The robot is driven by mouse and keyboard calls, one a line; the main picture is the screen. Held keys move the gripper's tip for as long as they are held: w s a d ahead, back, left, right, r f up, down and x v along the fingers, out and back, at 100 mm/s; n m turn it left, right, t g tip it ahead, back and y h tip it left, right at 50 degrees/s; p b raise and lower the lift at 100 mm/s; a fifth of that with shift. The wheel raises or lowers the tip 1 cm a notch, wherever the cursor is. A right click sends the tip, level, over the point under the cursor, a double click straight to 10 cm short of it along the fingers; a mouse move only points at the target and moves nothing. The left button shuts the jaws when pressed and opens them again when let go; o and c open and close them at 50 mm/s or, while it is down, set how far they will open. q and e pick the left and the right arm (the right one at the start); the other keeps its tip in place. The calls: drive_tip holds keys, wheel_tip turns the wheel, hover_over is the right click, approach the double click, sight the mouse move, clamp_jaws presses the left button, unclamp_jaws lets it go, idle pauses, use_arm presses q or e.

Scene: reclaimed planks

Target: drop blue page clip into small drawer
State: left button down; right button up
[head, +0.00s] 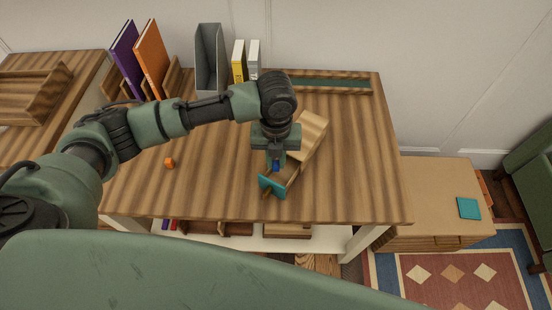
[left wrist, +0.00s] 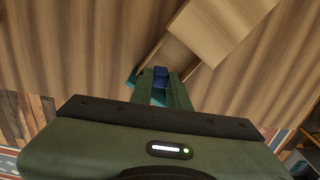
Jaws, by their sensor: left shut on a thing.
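The blue page clip (left wrist: 161,76) is between the fingertips of my left gripper (left wrist: 160,82), which is shut on it. In the head view the clip (head: 276,166) shows as a small blue spot below my left gripper (head: 275,160). The small drawer (head: 291,176) is pulled out of a little wooden box (head: 311,134) on the desk and has a teal front (head: 271,186). The clip is over the open drawer; its exact height above the drawer floor cannot be told. My gripper hides part of the drawer. My right gripper is not in view.
Purple and orange books (head: 150,58), a grey file holder (head: 209,60) and a yellow binder (head: 238,62) stand at the back. A low cabinet (head: 425,190) with a teal item (head: 468,208) stands at the right.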

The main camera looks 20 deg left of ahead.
sight(276, 163)
use_arm(q)
drive_tip(key=c, duration=1.3)
unclamp_jaws()
wheel_tip(276, 163, up, 8)
drive_tip(key=shift+f, duration=0.1)
